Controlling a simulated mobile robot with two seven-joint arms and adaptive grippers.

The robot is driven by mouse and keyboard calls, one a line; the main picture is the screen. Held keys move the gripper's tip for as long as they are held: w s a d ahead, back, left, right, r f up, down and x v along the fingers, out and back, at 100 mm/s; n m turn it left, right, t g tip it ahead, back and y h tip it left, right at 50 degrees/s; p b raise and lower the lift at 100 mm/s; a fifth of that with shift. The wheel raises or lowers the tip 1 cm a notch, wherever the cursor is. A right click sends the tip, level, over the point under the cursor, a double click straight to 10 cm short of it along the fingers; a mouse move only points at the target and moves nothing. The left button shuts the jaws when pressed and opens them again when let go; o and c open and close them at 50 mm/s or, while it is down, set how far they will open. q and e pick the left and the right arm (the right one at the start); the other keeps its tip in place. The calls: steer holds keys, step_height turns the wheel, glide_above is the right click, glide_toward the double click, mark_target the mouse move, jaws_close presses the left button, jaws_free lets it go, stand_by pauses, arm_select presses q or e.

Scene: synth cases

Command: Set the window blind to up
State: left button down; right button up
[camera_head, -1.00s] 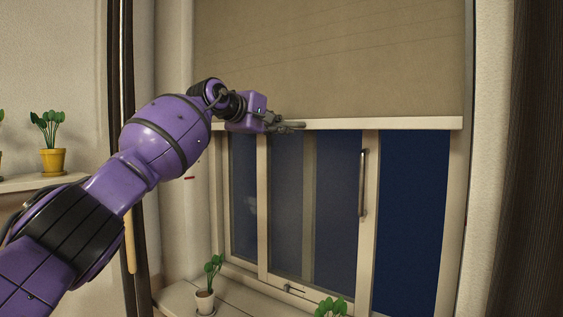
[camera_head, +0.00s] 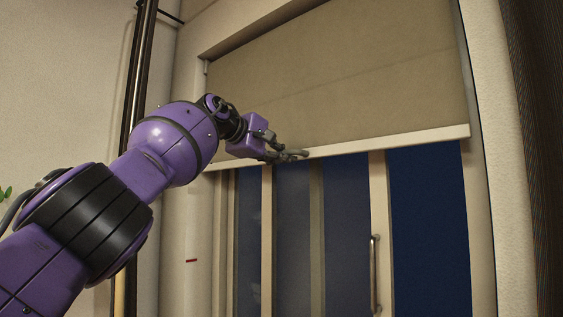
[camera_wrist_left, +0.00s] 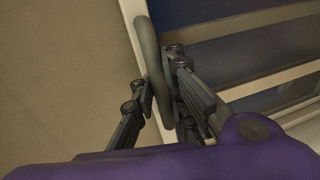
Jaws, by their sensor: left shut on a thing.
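The beige window blind (camera_head: 350,85) hangs over the upper part of the window, with its pale bottom bar (camera_head: 400,139) above the dark panes. A grey loop handle (camera_head: 296,153) sits at the bar, and it also shows in the left wrist view (camera_wrist_left: 152,60). My left gripper (camera_head: 285,155) is at the bar, shut on this handle. In the left wrist view its fingers (camera_wrist_left: 158,100) are on both sides of the loop. My right gripper is in neither view.
The window frame (camera_head: 380,200) has a vertical metal handle (camera_head: 375,275) below the blind. A dark curtain (camera_head: 538,150) hangs at the right edge. A dark vertical pole (camera_head: 141,80) stands behind my left arm.

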arm_select(q)
steer(key=shift+r, duration=0.15)
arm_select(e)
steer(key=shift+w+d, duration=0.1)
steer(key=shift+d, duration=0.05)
arm_select(q)
steer(key=c, duration=2.1)
jaws_free()
steer(key=shift+s, duration=0.1)
steer(key=o, duration=0.3)
steer(key=shift+s+a, duration=0.15)
steer(key=shift+o, duration=0.2)
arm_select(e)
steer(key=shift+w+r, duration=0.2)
arm_select(q)
steer(key=v, duration=1.1)
steer(key=shift+s+a, duration=0.25)
steer(key=shift+s, duration=0.1)
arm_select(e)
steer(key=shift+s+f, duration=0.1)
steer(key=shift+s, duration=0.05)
